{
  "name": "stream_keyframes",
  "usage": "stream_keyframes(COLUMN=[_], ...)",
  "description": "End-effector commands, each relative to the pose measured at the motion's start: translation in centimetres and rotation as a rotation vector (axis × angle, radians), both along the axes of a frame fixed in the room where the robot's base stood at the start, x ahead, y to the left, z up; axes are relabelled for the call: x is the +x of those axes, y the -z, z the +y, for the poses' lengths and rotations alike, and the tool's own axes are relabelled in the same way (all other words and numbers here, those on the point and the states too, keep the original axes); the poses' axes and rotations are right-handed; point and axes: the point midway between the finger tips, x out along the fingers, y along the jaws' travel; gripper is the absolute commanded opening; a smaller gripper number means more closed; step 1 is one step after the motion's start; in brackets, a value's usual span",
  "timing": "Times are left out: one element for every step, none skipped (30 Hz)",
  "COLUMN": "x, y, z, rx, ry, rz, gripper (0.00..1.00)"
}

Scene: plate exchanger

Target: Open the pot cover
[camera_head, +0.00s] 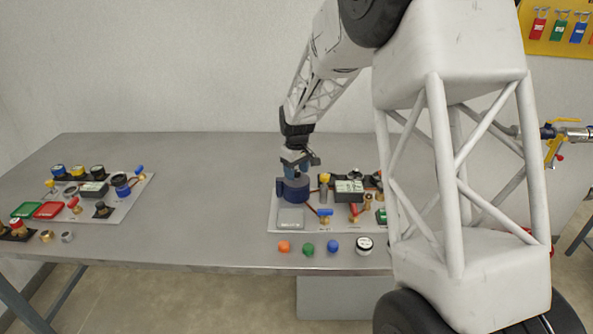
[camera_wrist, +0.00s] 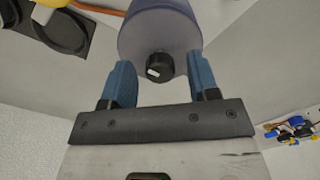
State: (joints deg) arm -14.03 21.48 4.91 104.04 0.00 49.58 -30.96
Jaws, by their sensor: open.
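The pot (camera_head: 292,191) is a dark blue cylinder standing at the left rear of the right-hand board. My gripper (camera_head: 295,174) is directly above the pot, pointing down. In the wrist view, my gripper's two blue fingers (camera_wrist: 158,60) are open, one on each side of the knob, with visible gaps to it. The fingertips overlap the cover's edge in the picture; I cannot tell whether they touch it.
The right-hand board (camera_head: 279,227) carries a grey square box (camera_head: 291,218), valves and a gauge block (camera_head: 349,187) close to the pot. Another board (camera_head: 127,200) lies left; the table (camera_head: 205,190) between is clear.

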Motion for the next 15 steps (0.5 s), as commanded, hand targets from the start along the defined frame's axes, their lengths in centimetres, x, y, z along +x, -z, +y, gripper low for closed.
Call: stream_keyframes(x=[0.0,0.0,0.0,0.0,0.0,0.0,0.0,0.0,0.0,0.0,0.0,0.0,0.0,0.01,0.01], y=[-0.01,-0.01,-0.02,-0.02,-0.02,-0.02,-0.02,-0.03,-0.03,-0.03,-0.03,-0.04,-0.04,-0.04,-0.04], z=[0.0,0.0,0.0,0.0,0.0,0.0,0.0,0.0,0.0,0.0,0.0,0.0,0.0,-0.01,-0.01], rx=[0.0,0.0,0.0,0.0,0.0,0.0,0.0,0.0,0.0,0.0,0.0,0.0,0.0,0.0,0.0], ry=[0.0,0.0,0.0,0.0,0.0,0.0,0.0,0.0,0.0,0.0,0.0,0.0,0.0,0.0,0.0], rz=[0.0,0.0,0.0,0.0,0.0,0.0,0.0,0.0,0.0,0.0,0.0,0.0,0.0,0.0,0.0], gripper=[0.55,0.55,0.55,0.52,0.47,0.41,0.36,0.32,0.26,0.21,0.17,0.1,0.06,0.01,0.0])
